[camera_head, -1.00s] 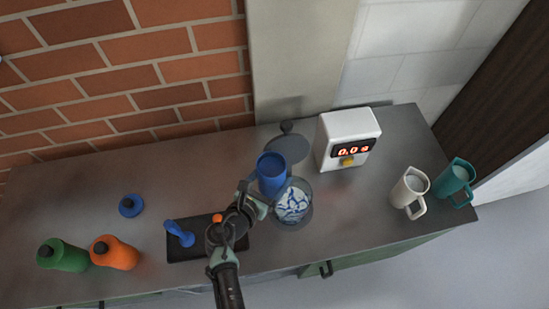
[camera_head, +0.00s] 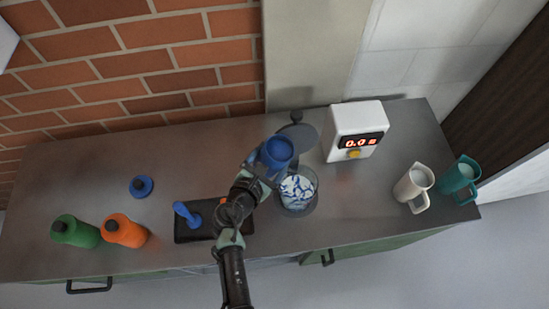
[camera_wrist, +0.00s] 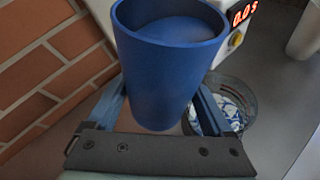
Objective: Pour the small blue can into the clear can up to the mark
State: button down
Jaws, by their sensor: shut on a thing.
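The small blue can (camera_head: 276,152) is held by my gripper (camera_head: 262,172), which is shut on it. In the wrist view the blue can (camera_wrist: 168,75) stands between the two fingers, open end up, with a flat bluish surface visible inside. The clear can (camera_head: 299,192) stands on the counter just right of and below the blue can in the head view. White and blue pieces lie inside it. In the wrist view the clear can (camera_wrist: 236,105) is partly hidden behind the blue can and a finger. I cannot make out the mark.
A white timer (camera_head: 355,132) with red digits stands behind right. A white jug (camera_head: 412,187) and a teal jug (camera_head: 458,178) are at the right. A green bottle (camera_head: 76,231), an orange bottle (camera_head: 124,231), a blue lid (camera_head: 141,186) and a dark tray (camera_head: 190,236) with a blue tool are left.

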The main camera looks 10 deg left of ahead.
aim_at(261, 151)
jog(key=shift+w+a+r+m+y+p, duration=0.15)
jog(key=shift+a+r+m+y+p, duration=0.05)
jog(key=shift+a+r+m+y, duration=0.45)
jog(key=shift+w+a+r+m+y+p, duration=0.15)
jog(key=shift+a+r+m+y, duration=0.25)
jog(key=shift+r+m, duration=0.35)
jog(key=shift+d, duration=0.1)
jog(key=shift+w+r+m+h+b, duration=0.4)
jog(key=shift+w+m+b, duration=0.15)
jog(key=shift+m+b, duration=0.45)
dwell(1.2)
jog(key=shift+r+m+t+y, duration=0.3)
jog(key=shift+t+y, duration=0.05)
jog(key=shift+t, duration=0.05)
dwell(0.9)
jog(key=shift+a+f+b, duration=0.2)
jog(key=shift+f+b, duration=0.75)
jog(key=shift+b, duration=0.1)
dwell(2.0)
